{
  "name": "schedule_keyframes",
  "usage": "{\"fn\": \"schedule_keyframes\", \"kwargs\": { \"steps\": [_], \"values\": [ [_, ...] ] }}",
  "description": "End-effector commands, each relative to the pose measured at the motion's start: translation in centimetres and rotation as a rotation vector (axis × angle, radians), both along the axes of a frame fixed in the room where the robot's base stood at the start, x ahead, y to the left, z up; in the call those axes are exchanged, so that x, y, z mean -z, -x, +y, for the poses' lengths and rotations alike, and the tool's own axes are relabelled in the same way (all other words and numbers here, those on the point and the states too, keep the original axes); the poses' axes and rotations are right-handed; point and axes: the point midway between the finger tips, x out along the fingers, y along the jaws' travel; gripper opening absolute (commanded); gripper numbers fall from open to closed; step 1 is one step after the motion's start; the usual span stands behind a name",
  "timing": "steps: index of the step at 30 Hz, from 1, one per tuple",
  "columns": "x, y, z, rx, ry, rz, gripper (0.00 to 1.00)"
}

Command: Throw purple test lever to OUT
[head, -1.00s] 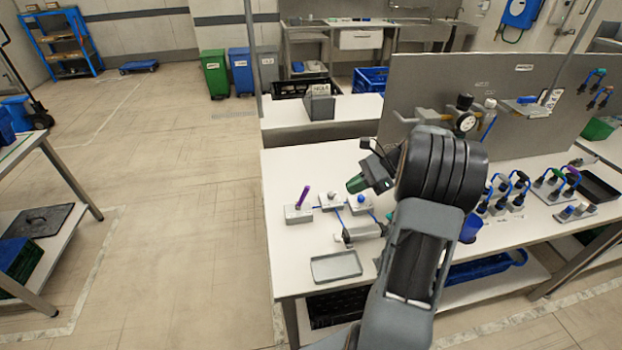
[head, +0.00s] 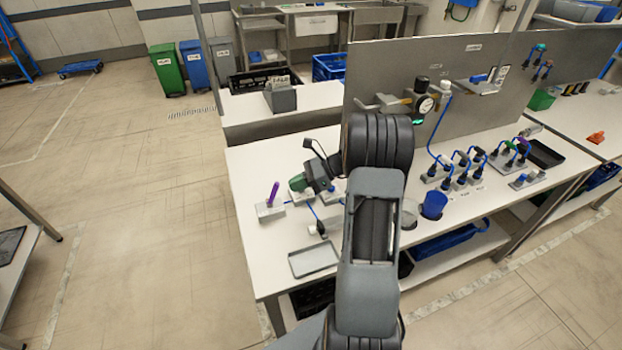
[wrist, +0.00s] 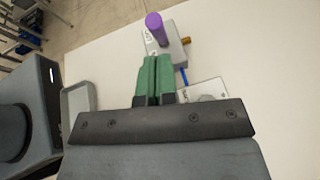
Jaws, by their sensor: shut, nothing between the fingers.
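The purple lever (head: 273,193) stands up from a small grey box (head: 268,210) near the left edge of the white table, tilted a little to the right. In the wrist view the purple lever (wrist: 154,26) is just beyond the fingertips, on its grey base (wrist: 172,48). My gripper (head: 298,183) is to the right of the lever, apart from it in the head view. In the wrist view its green fingers (wrist: 155,62) are together with nothing between them. The OUT marking cannot be read in these views.
A grey tray (head: 313,260) lies in front of the lever box. A grey upright panel (head: 380,75) runs behind. Another grey box with a knob is partly hidden by my gripper.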

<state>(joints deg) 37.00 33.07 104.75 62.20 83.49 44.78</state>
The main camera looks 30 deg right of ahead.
Motion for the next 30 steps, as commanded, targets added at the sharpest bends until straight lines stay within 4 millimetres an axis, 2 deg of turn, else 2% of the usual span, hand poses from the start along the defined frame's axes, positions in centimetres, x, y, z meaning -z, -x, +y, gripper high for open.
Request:
{"fn": "schedule_keyframes", "kwargs": {
  "steps": [9,30],
  "values": [
    [-0.8,-0.7,1.7,0.002,-0.001,0.002,0.00],
    [-1.3,-0.9,2.3,0.001,0.056,0.012,0.00]
  ]
}}
